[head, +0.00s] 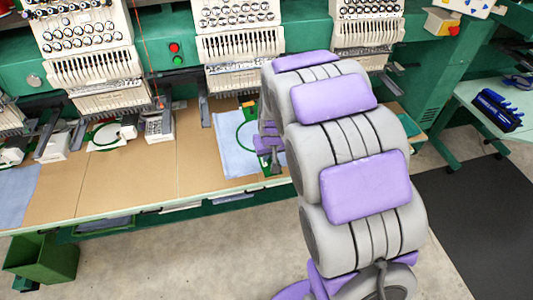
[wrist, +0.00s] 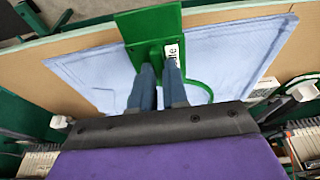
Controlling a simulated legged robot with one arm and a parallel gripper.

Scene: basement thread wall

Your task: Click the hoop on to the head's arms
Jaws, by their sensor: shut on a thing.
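The hoop is a green ring (head: 240,137) with light blue cloth (head: 234,158) around it, in front of the middle sewing head (head: 240,48). In the wrist view its green plate (wrist: 146,22) with a white label stands between my fingers, and part of the green ring (wrist: 204,88) shows at the right. My gripper (wrist: 159,72) is shut on this plate. In the head view my arm hides the gripper's tips and the hoop's right side. White brackets show at the left (wrist: 60,122) and right (wrist: 303,91) in the wrist view; I cannot tell whether they are the head's arms.
A tan table (head: 180,185) runs along the green machine. Another green hoop (head: 105,136) is at the left head (head: 88,40). A green bin (head: 42,258) stands on the floor at lower left. A side table (head: 505,115) with blue tools is at right.

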